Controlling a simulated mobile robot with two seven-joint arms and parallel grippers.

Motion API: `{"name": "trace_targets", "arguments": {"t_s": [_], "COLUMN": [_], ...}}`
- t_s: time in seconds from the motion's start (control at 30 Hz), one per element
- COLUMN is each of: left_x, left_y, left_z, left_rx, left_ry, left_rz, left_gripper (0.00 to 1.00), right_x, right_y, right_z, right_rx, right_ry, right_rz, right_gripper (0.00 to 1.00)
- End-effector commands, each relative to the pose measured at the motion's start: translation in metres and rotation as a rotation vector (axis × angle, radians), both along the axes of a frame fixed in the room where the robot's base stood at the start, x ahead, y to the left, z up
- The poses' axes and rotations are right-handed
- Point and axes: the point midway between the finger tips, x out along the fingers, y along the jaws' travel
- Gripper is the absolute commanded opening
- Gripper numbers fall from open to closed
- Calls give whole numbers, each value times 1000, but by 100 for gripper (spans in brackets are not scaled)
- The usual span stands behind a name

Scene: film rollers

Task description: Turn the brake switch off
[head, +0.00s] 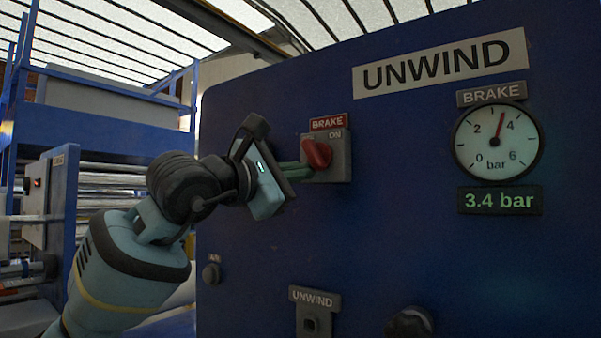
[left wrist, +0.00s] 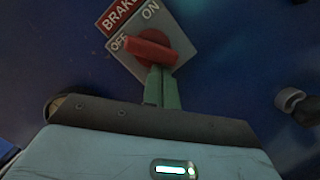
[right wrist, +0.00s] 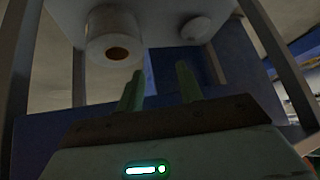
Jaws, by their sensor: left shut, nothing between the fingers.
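The brake switch is a red rotary knob (head: 317,153) on a grey plate (head: 341,163) under a red BRAKE label. In the head view its handle slants from upper left to lower right. In the left wrist view, the knob (left wrist: 152,50) has one handle end beside the OFF mark, away from ON. My left gripper (head: 299,171) is shut and empty, its green fingertips at the knob's lower left side. In the left wrist view the fingertips (left wrist: 161,70) reach the handle's lower edge; contact is hard to tell. My right gripper (right wrist: 158,80) is open and empty, away from the switch.
The blue panel bears an UNWIND sign (head: 440,66), a brake gauge (head: 498,141) and a display (head: 500,201) reading 3.4 bar. Below are an UNWIND switch (head: 311,322) and a dark knob (head: 409,323). A white roll (right wrist: 114,38) shows in the right wrist view.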

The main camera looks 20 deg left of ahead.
Motion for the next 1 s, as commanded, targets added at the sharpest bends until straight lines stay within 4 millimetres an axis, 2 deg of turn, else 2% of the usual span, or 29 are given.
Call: {"name": "trace_targets", "arguments": {"t_s": [0.17, 1.0], "left_x": [0, 0], "left_y": [-1, -1], "left_z": [-2, -3], "left_rx": [-66, -61], "left_ry": [14, 14], "left_rz": [-2, 0], "left_gripper": [0, 0], "right_x": [1, 3], "right_y": [0, 0], "right_z": [1, 2], "right_rx": [1, 0], "right_ry": [-3, -7], "right_rz": [0, -1], "right_gripper": [36, 36]}}
